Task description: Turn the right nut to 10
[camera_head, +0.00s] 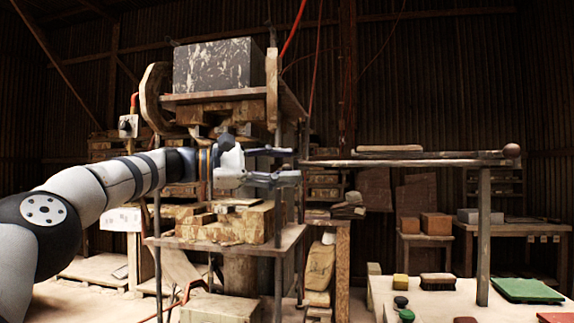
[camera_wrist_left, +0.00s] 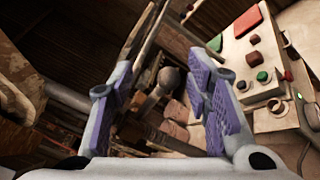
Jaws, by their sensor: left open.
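The tile press (camera_head: 225,235) stands left of centre in the head view, with wooden blocks, upright rods and a dark speckled block (camera_head: 218,65) on top. I cannot make out the right nut or any number scale on it. My left gripper (camera_head: 287,166) is open in front of the press, between its upper and lower shelves, with its fingers pointing right. In the left wrist view the open fingers (camera_wrist_left: 163,82) hold nothing. A dark round knob shows beyond them, apart from the pads. My right gripper is not in view.
A red cable hangs above.

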